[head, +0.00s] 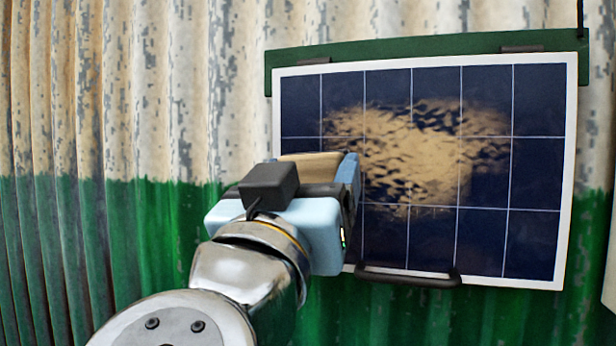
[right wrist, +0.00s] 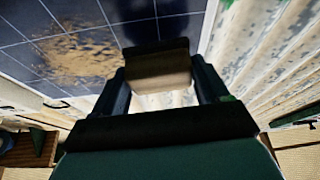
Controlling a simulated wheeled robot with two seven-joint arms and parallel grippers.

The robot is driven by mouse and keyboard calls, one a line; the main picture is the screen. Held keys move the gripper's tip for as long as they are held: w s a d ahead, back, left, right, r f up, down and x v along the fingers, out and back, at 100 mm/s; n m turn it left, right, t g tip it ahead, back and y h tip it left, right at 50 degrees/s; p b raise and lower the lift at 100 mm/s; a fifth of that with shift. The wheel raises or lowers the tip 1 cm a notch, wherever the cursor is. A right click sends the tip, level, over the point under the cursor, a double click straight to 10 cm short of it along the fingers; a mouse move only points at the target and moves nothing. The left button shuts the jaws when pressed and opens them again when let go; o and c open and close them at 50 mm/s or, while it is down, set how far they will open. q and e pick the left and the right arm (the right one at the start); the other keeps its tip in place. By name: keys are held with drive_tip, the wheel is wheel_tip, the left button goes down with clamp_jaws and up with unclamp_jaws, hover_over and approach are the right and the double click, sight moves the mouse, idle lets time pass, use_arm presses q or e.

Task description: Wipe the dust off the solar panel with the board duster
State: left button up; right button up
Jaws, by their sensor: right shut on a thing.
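The solar panel (head: 540,110) is dark blue with a white frame and hangs on the corrugated wall. A patch of tan dust (head: 425,155) covers its middle and upper part; it also shows in the right wrist view (right wrist: 80,55). My right gripper (head: 340,180) is at the panel's left edge, shut on the board duster (head: 308,168). In the right wrist view the duster (right wrist: 158,72) sits between the fingers, with a tan body and a dark strip facing the panel. Whether it touches the panel I cannot tell. My left gripper is not in view.
A green rail (head: 430,48) with dark clips runs along the panel's top. A black bar handle (head: 408,277) is at its lower edge. The white and green corrugated wall (head: 120,120) is bare to the left. A wooden object (right wrist: 30,148) shows lower left in the wrist view.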

drive_tip(key=shift+w+d+b, duration=0.3)
drive_tip(key=shift+w, duration=0.6)
